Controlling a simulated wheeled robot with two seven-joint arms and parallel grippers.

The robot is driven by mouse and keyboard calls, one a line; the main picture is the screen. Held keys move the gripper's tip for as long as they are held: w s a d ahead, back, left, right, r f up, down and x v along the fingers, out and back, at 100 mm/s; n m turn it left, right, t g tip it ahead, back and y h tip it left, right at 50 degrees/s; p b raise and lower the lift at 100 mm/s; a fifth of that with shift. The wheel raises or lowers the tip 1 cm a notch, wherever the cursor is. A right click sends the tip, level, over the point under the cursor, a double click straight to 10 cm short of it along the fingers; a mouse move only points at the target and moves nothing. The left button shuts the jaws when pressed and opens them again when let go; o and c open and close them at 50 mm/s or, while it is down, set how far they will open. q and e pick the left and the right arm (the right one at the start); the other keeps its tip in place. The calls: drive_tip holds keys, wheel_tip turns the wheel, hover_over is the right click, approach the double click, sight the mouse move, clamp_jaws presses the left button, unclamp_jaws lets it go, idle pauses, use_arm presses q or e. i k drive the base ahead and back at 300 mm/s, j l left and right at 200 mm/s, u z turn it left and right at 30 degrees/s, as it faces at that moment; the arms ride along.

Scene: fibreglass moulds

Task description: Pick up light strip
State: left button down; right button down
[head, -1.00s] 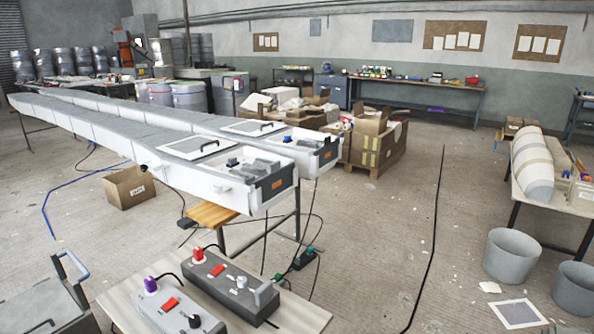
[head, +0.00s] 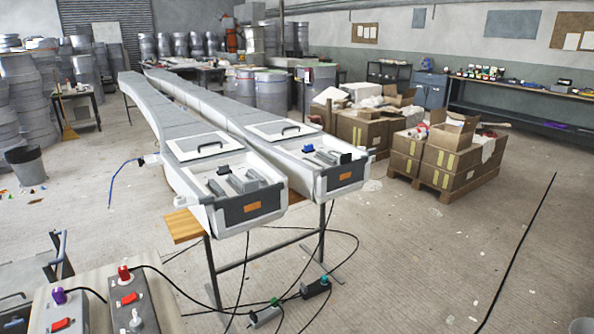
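I cannot pick out a light strip with certainty in the head view. Two long white fibreglass moulds run away from me side by side, the left one (head: 186,115) and the right one (head: 222,115). Small grey parts (head: 245,181) lie in the open near end of the left mould. Dark cables hang below the moulds to a grey block (head: 265,315) and a dark block (head: 315,288) on the floor. Neither of my grippers is in view.
Control boxes with red switches (head: 127,300) stand on a small table at the lower left. Boxes on pallets (head: 450,165) stand at the right, and a grey bucket (head: 27,165) at the left. The floor right of the moulds is mostly clear, with a dark line (head: 520,250) across it.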

sight(218, 191)
drive_tip(key=i+l, duration=0.25)
drive_tip(key=l, duration=0.15)
drive_tip(key=i+l+u, duration=0.1)
drive_tip(key=l, duration=0.25)
drive_tip(key=i+l, duration=0.3)
drive_tip(key=i+u, duration=0.1)
drive_tip(key=u, duration=0.35)
drive_tip(key=i+u, duration=0.1)
drive_tip(key=u, duration=0.3)
drive_tip(key=i+u, duration=0.25)
drive_tip(key=i, duration=0.2)
drive_tip(key=i+l+u, duration=0.2)
drive_tip(key=i, duration=0.2)
drive_tip(key=i+l+u, duration=0.25)
drive_tip(key=i, duration=0.15)
drive_tip(key=i+l, duration=0.25)
drive_tip(key=i, duration=0.3)
